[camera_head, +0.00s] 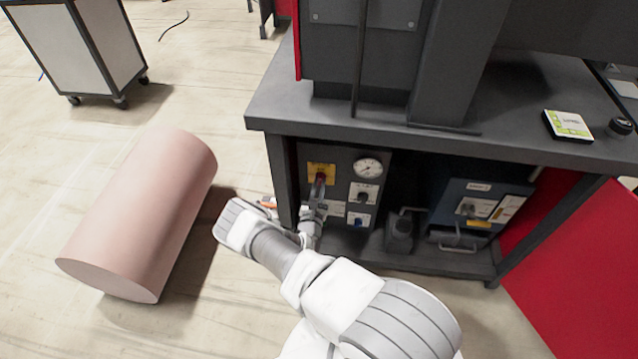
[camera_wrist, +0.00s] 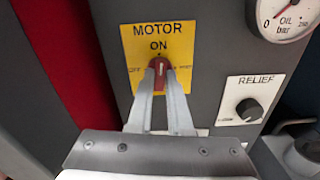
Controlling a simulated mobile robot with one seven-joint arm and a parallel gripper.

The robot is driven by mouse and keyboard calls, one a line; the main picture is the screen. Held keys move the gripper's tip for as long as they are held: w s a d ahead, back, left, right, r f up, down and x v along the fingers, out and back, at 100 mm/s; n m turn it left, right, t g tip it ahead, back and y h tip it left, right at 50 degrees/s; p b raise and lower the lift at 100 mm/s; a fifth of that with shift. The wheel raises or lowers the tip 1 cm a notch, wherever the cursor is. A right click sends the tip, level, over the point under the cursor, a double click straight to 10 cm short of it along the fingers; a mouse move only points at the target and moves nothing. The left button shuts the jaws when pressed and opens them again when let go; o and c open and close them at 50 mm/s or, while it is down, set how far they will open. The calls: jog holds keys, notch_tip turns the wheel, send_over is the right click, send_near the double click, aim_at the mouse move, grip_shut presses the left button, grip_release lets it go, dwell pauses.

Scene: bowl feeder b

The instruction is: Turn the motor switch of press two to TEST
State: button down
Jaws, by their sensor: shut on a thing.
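The motor switch is a red knob (camera_wrist: 158,67) on a yellow plate (camera_wrist: 181,42) marked MOTOR and ON. Small lettering stands at the left and right of the knob; the left reads like OFF, and the right is too small to read surely. The knob looks upright, its light mark towards ON. My gripper (camera_wrist: 160,74) is shut on the knob, one finger on each side, hiding its lower part. In the head view the yellow plate (camera_head: 321,168) is on the grey panel under the bench, with my gripper (camera_head: 318,190) at it.
An oil gauge (camera_wrist: 288,14) and a black RELIEF knob (camera_wrist: 249,109) are right of the switch. A table leg (camera_head: 281,180) stands close left of my gripper. A blue unit (camera_head: 480,205) sits further right. A pink cylinder (camera_head: 140,215) lies on the floor at left.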

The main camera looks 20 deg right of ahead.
jog(key=m+p, duration=0.1)
jog(key=m, duration=0.2)
jog(key=shift+r+m, duration=0.1)
jog(key=shift+m, duration=0.2)
jog(key=m+p, duration=0.2)
jog(key=m, duration=0.2)
jog(key=shift+m, duration=0.3)
jog(key=m+p, duration=0.1)
jog(key=m, duration=0.2)
jog(key=shift+m, duration=0.3)
jog(key=m, duration=0.4)
jog(key=shift+p, duration=0.35)
jog(key=shift+m, duration=0.3)
jog(key=c, duration=0.8)
grip_release()
jog(key=shift+c, duration=0.2)
jog(key=p+v, duration=0.2)
jog(key=v, duration=1.5)
jog(key=shift+s+a, duration=0.2)
